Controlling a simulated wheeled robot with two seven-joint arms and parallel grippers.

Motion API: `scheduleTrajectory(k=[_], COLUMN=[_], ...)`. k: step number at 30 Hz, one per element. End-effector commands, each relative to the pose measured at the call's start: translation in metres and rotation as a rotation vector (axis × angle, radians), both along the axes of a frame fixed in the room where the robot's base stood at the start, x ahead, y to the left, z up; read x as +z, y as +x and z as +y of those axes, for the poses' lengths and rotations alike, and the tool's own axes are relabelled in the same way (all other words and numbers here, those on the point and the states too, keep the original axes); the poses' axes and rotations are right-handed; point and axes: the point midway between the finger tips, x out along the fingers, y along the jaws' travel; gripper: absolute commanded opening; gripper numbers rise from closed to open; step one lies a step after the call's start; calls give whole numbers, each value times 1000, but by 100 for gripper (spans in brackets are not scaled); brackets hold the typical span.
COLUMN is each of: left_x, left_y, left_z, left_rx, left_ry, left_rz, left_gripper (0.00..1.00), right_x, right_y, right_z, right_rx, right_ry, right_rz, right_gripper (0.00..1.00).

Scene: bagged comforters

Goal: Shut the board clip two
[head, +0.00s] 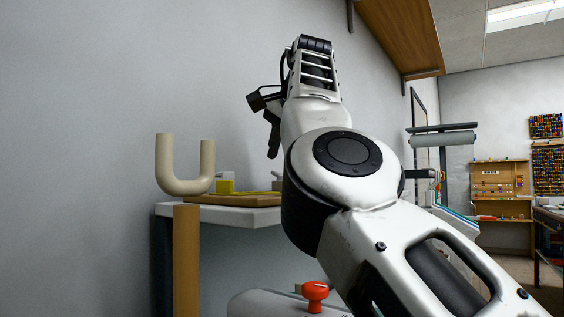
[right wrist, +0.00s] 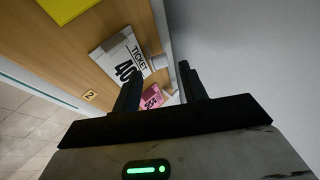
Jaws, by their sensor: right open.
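In the head view a wooden board (head: 235,200) lies on a pale table, partly hidden by my right arm. My right gripper (head: 272,148) hangs above it, fingers pointing down. In the right wrist view the open, empty fingers (right wrist: 160,72) are over the wooden board (right wrist: 85,60). A white ticket (right wrist: 126,58) with large black print lies there, and a pink ticket (right wrist: 150,98) shows between the fingers. A small "2" label (right wrist: 90,95) is near the board's edge. A pale piece (right wrist: 159,62) beside the white ticket may be clip two; whether it is open is unclear. My left gripper is not visible.
A cream U-shaped object (head: 184,180) stands left of the board. The wall is close behind. A red knob (head: 315,292) is below the table.

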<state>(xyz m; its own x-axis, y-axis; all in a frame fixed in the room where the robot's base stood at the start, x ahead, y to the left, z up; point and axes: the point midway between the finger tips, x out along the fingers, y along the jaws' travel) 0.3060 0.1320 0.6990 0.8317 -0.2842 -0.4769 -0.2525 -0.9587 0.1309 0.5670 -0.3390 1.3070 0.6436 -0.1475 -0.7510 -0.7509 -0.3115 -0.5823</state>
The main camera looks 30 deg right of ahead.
Motion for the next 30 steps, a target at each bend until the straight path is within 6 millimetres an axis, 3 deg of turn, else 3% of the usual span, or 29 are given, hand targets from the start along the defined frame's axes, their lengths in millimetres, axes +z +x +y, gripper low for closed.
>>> scheduleTrajectory(k=[9,15,21,30], left_x=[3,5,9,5], left_y=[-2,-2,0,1], left_z=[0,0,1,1], left_rx=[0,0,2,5], left_ry=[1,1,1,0], left_rz=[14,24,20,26], left_gripper=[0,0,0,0], right_x=[61,90,104,105], right_y=[-50,-75,-88,-90], right_z=[11,17,20,20], right_rx=[-1,-1,-1,-1], right_ry=[-1,-1,0,0], right_rz=[-6,-6,-5,-4], right_gripper=[43,43,43,43])
